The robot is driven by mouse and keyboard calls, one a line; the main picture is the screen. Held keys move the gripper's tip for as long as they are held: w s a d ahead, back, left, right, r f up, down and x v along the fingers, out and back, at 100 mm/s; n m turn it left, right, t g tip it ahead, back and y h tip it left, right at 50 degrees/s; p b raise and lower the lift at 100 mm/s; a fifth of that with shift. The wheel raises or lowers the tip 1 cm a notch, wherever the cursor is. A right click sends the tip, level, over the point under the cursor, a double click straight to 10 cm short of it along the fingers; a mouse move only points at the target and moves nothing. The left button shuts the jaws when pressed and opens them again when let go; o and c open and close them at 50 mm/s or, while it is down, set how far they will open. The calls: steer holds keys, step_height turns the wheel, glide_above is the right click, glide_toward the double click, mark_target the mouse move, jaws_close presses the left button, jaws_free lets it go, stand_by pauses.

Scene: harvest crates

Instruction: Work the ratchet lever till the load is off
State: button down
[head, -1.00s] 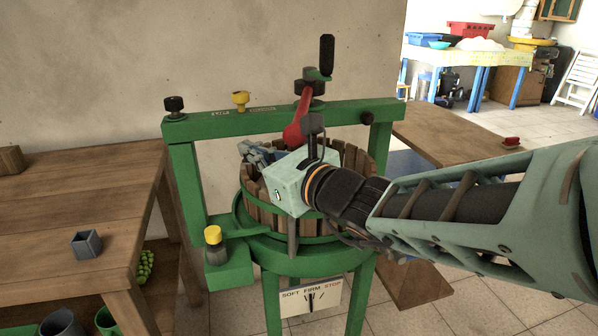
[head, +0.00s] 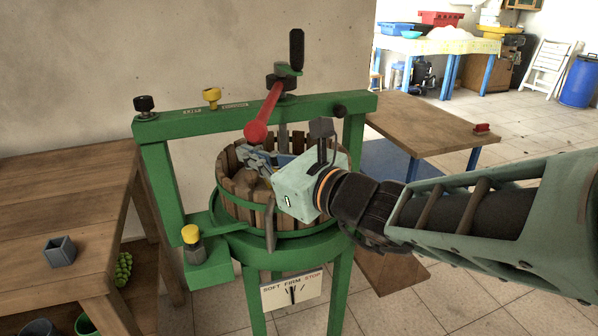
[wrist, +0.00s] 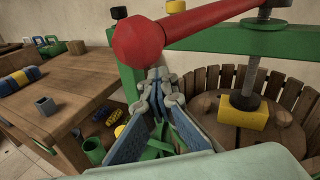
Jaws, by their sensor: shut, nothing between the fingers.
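The red ratchet lever (head: 265,108) sticks out from the screw head on top of the green press frame (head: 300,106), its round knob toward me and to the left. In the wrist view the red knob (wrist: 138,44) is large, just above my gripper. My gripper (head: 250,158) is shut and empty over the wooden slatted basket (head: 240,188), below the knob; the wrist view shows its blue-grey fingers (wrist: 158,84) together. I cannot tell whether it touches the lever. A dial plate (head: 292,290) reads SOFT, FIRM, STOP, its needle near the middle. A yellow block (wrist: 245,113) surrounds the screw inside the basket.
A wooden table (head: 70,215) with a small grey box (head: 59,250) stands left. Another wooden table (head: 430,125) stands behind at right. A yellow-capped post (head: 191,240) sits on the frame's left front. The wall is close behind the press.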

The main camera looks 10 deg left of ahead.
steer(key=s+r+n+y, duration=0.1)
steer(key=s+r, duration=0.2)
steer(key=r, duration=0.3)
steer(key=shift+s+a+n, duration=0.3)
steer(key=shift+s, duration=0.05)
steer(key=w+d+p, duration=0.1)
steer(key=d, duration=0.5)
steer(key=shift+w+d, duration=0.35)
steer(key=shift+d, duration=0.15)
steer(key=w+d, duration=0.4)
steer(key=d, duration=0.2)
steer(key=shift+d+f+p, duration=0.4)
steer(key=shift+w, duration=0.15)
steer(key=w+d, duration=0.5)
steer(key=shift+r, duration=0.15)
